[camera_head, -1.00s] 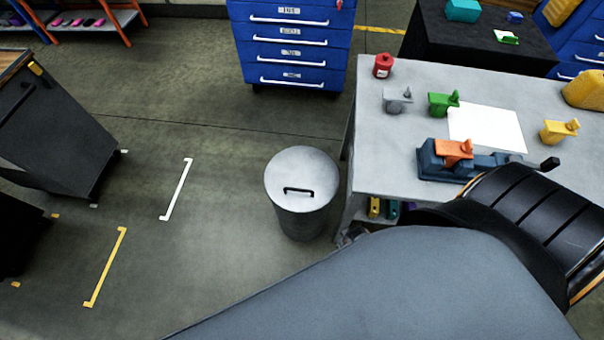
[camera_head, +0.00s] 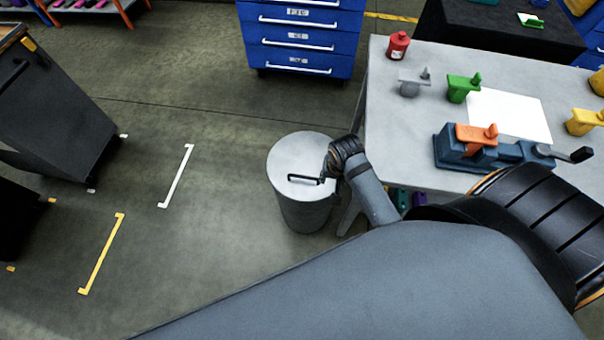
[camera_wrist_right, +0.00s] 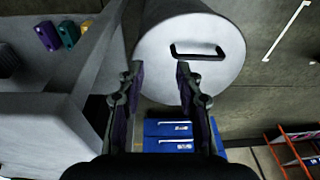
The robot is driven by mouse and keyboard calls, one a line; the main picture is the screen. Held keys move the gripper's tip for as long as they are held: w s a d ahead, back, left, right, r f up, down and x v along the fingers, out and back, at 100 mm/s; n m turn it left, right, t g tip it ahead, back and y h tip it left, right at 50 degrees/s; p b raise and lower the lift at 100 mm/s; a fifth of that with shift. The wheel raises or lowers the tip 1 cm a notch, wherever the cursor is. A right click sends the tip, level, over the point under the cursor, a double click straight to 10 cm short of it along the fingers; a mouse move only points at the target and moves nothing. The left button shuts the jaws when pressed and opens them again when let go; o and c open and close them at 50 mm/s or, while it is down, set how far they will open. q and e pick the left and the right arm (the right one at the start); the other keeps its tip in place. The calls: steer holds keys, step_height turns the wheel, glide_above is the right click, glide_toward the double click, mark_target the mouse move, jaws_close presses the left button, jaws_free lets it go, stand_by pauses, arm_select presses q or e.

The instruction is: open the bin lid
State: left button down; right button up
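The grey round bin (camera_head: 302,208) stands on the floor left of the workbench. My right gripper (camera_head: 328,172) is over the lid's right side, close to the handle's right end. In the right wrist view the gripper (camera_wrist_right: 160,72) is open, its two fingers apart with nothing between them. There the lid (camera_wrist_right: 190,75) lies beyond the fingertips and the handle (camera_wrist_right: 208,52) is up and to the right of them. My left gripper is in neither view.
The workbench (camera_head: 395,130) stands right of the bin, with a red bottle (camera_head: 398,46), coloured parts and a vise (camera_head: 470,152). A blue drawer cabinet (camera_head: 303,35) is behind. A dark cart (camera_head: 50,115) is at left. The floor left of the bin is clear.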

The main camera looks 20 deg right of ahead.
steer(key=w+a+f+m+g+y, duration=0.1)
steer(key=w+f+m+g, duration=0.1)
steer(key=w+m, duration=0.6)
steer(key=m+g, duration=0.2)
steer(key=m, duration=0.8)
glide_toward(302, 176)
steer(key=shift+y, duration=0.4)
steer(key=x, duration=0.2)
steer(key=b+x, duration=0.1)
steer(key=x, duration=0.5)
steer(key=shift+w+d+b, duration=0.1)
steer(key=shift+d+b, duration=0.25)
steer(key=shift+d, duration=0.05)
jaws_close()
